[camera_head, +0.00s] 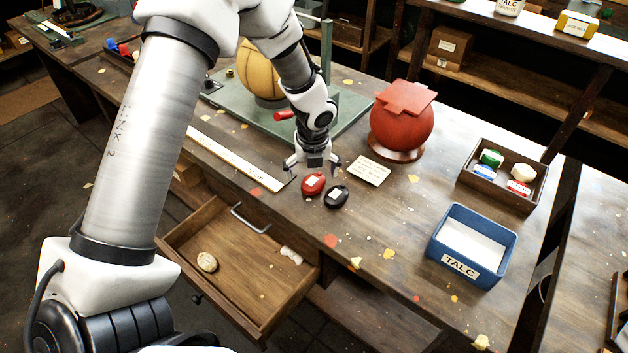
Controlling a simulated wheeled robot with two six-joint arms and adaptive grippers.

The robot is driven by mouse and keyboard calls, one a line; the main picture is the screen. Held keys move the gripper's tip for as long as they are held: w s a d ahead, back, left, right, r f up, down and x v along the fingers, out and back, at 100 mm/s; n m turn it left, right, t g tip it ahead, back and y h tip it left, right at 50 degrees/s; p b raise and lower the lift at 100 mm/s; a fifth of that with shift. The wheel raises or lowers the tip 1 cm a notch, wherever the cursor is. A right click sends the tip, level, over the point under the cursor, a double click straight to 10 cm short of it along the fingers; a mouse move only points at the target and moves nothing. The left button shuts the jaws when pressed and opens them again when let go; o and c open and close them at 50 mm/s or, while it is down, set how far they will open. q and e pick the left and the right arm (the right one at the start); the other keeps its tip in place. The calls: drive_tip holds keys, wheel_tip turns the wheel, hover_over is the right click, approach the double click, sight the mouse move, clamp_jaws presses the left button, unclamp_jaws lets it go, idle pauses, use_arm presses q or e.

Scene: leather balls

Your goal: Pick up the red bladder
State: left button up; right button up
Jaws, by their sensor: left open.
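The red bladder (313,185) is a small, flattened oval piece with a pale label, lying on the wooden workbench. A similar black piece (336,196) lies just to its right. My left gripper (312,166) is open and pointing down, just behind and above the red bladder. Its fingers spread to either side, and nothing shows between them. Whether a finger touches the red bladder cannot be told. My right gripper is not in view.
A red ball (402,131) on a stand, a paper note (370,170), a blue TALC box (471,246) and a brown tray (463,178) stand to the right. A ruler (233,160) lies left. An open drawer (181,235) juts out in front.

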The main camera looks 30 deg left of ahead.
sight(313, 181)
use_arm(q)
drive_tip(key=f, duration=0.1)
drive_tip(key=w+f, duration=0.1)
drive_tip(key=f, duration=0.1)
drive_tip(key=w+f, duration=0.1)
drive_tip(key=f, duration=0.1)
drive_tip(key=shift+a, duration=0.25)
drive_tip(key=shift+s+r, duration=0.15)
drive_tip(key=shift+r, duration=0.05)
drive_tip(key=shift+s+r, duration=0.15)
drive_tip(key=shift+s, duration=0.1)
drive_tip(key=c, duration=1.3)
